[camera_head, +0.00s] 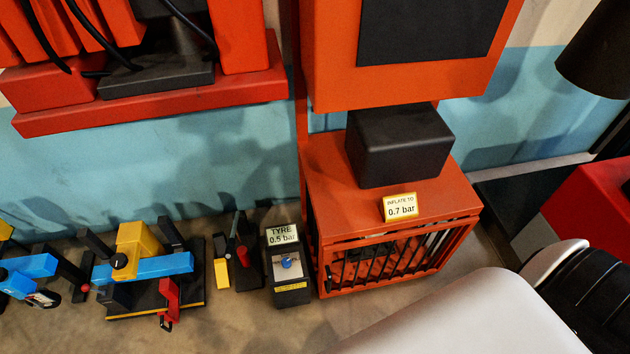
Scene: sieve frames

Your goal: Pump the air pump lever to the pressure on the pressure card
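The pressure card (401,207) is a small yellow-edged card that reads "INFLATE TO 0.7 bar". It stands on top of the orange cabinet near its front edge. A black box (291,298) on the floor left of the cabinet carries a sign (282,235) reading "TYRE 0.5 bar", a blue knob and a yellow label. Just left of it is a small dark device (243,256) with red and yellow parts and an upright rod. I cannot tell for certain which part is the pump lever. Neither of my grippers is in view.
The orange cabinet (338,270) has a barred front and bears a black block (400,145). A blue-and-yellow device (140,266) on a dark base stands at the left. A white rounded surface fills the lower right. Bare floor shows in front of the black box.

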